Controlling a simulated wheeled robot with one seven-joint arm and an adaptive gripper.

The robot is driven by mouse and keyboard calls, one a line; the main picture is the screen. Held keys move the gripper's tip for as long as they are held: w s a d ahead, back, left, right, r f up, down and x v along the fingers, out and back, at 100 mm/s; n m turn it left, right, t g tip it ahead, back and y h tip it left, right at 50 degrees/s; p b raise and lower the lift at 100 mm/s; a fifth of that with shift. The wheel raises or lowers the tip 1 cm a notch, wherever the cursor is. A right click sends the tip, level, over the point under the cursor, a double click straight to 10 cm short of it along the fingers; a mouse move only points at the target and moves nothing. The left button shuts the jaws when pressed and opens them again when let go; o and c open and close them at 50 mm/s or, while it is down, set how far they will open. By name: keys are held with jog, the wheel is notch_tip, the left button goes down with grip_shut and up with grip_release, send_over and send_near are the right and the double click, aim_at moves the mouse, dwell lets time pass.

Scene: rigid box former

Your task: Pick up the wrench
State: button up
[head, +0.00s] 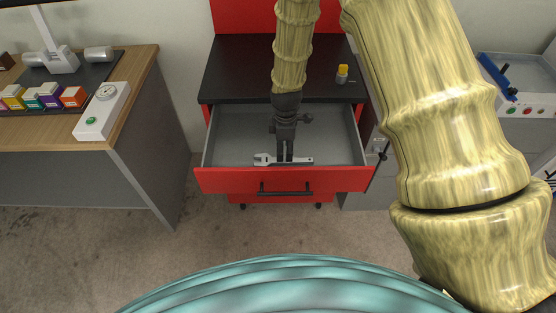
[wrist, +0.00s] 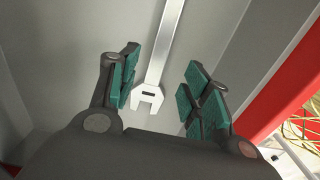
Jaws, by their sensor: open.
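The silver wrench (head: 264,160) lies in the open grey drawer of the red cabinet, near the drawer's front panel in the head view. My gripper (head: 285,153) is down inside the drawer over the middle of the wrench, which it partly hides. In the wrist view the wrench (wrist: 152,88) shows its open-ended jaw and part of its shaft, running away from my gripper. My gripper (wrist: 160,88) is open, with green finger pads on both sides of the wrench. The wrench sits closer to the left finger. I cannot tell the height of the fingertips above the drawer floor.
The drawer's red front (head: 225,180) and grey side walls enclose the space around my gripper. A small yellow-topped item (head: 342,74) stands on the black cabinet top (head: 235,65). A wooden-topped desk (head: 135,80) with coloured boxes is at the left. The drawer floor beside the wrench looks clear.

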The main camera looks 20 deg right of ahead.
aim_at(268, 160)
jog(key=shift+w+a+f+p, duration=0.1)
jog(key=shift+a+f+p, duration=0.25)
jog(key=shift+f, duration=0.3)
jog(key=shift+w+a+f+p, duration=0.1)
jog(key=shift+a+f+p, duration=0.05)
jog(key=shift+f+p, duration=0.4)
jog(key=shift+f, duration=1.35)
grip_shut()
